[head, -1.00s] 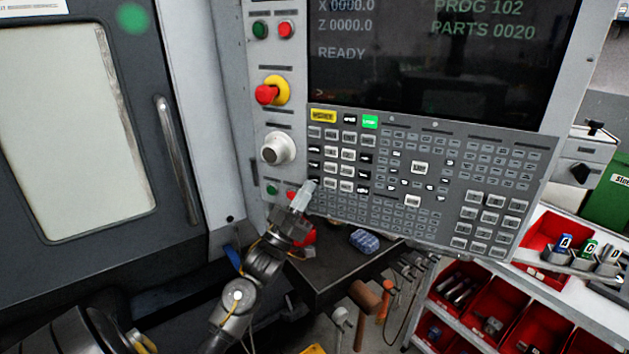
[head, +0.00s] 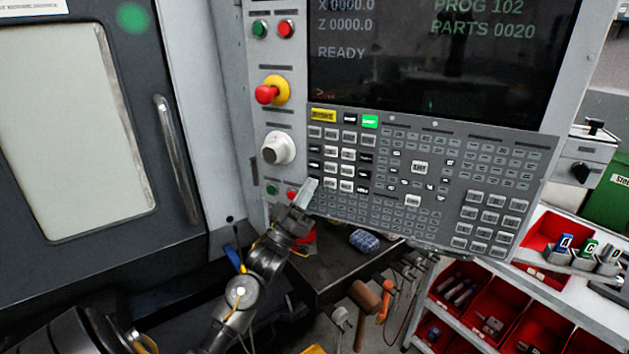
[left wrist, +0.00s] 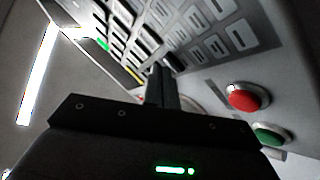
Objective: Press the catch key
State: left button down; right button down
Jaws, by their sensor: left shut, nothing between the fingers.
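The machine's key panel (head: 430,185) fills the middle of the head view, below the screen. It carries rows of white, black and grey keys. The labels are too small to read, so I cannot tell which is the catch key. My left gripper (head: 312,184) is shut and empty, with its tips at the lower left edge of the panel, by the lowest row of white and black keys. In the left wrist view the shut fingers (left wrist: 161,78) point at the keys, close to a dark key (left wrist: 173,62). Whether they touch is hidden. My right gripper is not in view.
A red button (left wrist: 243,97) and a green button (left wrist: 270,135) lie close beside the fingers. A white knob (head: 279,149) and a red emergency stop (head: 268,93) are above the gripper. The screen (head: 430,60) reads READY. Red bins (head: 510,315) stand at lower right.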

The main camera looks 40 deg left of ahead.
pick_arm(q)
jog(key=shift+w, duration=0.15)
dwell(0.4)
jog(key=shift+s+d, duration=0.1)
jog(key=shift+s, duration=0.65)
jog(key=shift+p, duration=0.3)
jog(key=s, duration=0.2)
jog(key=s+d+p, duration=0.1)
jog(key=s, duration=0.1)
jog(key=shift+s+d, duration=0.1)
jog(key=shift+s, duration=0.3)
dwell(0.4)
